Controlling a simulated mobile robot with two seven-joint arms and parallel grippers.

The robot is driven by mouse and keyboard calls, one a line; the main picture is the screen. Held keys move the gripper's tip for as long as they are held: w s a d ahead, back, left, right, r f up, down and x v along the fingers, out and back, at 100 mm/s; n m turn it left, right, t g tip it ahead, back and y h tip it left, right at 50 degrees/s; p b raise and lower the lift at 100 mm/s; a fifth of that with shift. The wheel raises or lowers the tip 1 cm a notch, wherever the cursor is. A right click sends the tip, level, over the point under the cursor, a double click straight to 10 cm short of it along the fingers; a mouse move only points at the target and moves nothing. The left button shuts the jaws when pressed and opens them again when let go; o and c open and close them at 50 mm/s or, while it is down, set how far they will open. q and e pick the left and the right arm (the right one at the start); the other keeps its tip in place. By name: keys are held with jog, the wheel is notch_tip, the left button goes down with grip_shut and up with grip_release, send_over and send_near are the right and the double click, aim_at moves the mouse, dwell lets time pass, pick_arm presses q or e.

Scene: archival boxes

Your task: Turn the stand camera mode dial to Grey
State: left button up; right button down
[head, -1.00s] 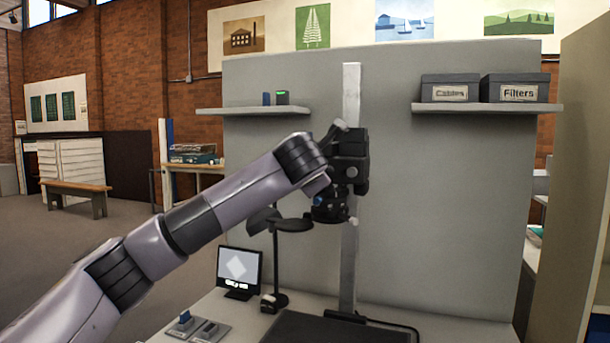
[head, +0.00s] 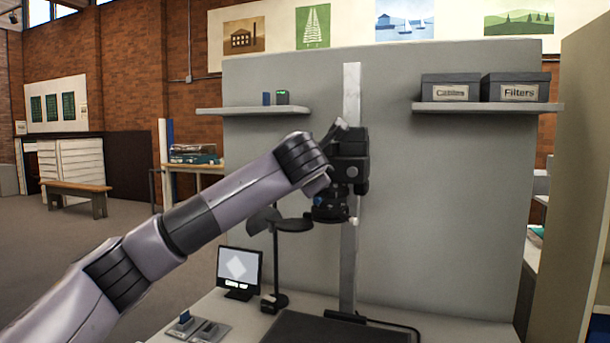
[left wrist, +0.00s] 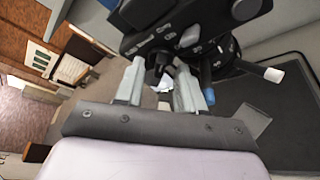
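The stand camera (head: 350,165) is a black body on a tall pale column, its lens pointing down. My left arm reaches it from the left, hiding part of it. In the left wrist view, the camera's labelled face (left wrist: 180,30) fills the top. My left gripper (left wrist: 161,72) has its two pale fingers apart, one on each side of a small dark knob that looks like the mode dial (left wrist: 160,58). I cannot tell whether they press on it. The labels are too blurred to read surely. My right gripper is not in view.
A small monitor (head: 239,270) shows a pale diamond with a caption too small to read. A lamp (head: 275,250) stands close to the arm. A blue-tipped lever (left wrist: 208,96) sits right of the fingers. A dark mat (head: 330,330) lies below the camera.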

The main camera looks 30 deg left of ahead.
pick_arm(q)
jog(key=v, duration=0.6)
jog(key=shift+s+b, duration=0.15)
jog(key=shift+b, duration=0.2)
